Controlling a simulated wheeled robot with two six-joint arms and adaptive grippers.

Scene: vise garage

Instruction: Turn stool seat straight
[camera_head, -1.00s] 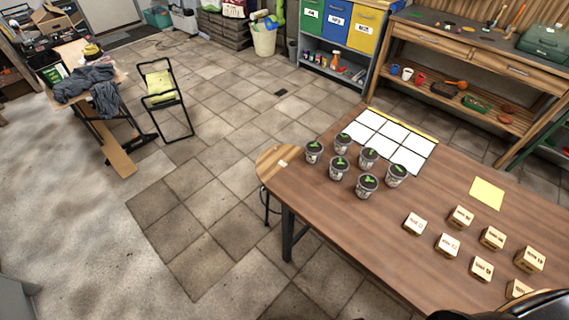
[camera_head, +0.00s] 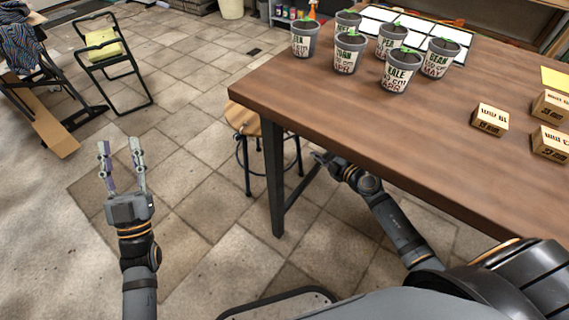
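The stool (camera_head: 243,119) has a round wooden seat and dark metal legs. It stands partly under the near left corner of the table, and the tabletop hides much of its seat. My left gripper (camera_head: 121,145) is raised over the floor left of the stool, its two fingers spread and empty, well apart from the stool. My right gripper (camera_head: 322,158) is low beside the table leg, right of the stool, partly under the table edge. Its fingers are small and partly hidden, so I cannot tell their opening.
The wooden table (camera_head: 350,120) carries several labelled plant pots (camera_head: 350,53), a white grid sheet (camera_head: 420,30) and wooden blocks (camera_head: 490,118). Its dark leg (camera_head: 274,180) stands between the stool and my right gripper. A folding chair (camera_head: 105,50) is at upper left. Floor between is clear.

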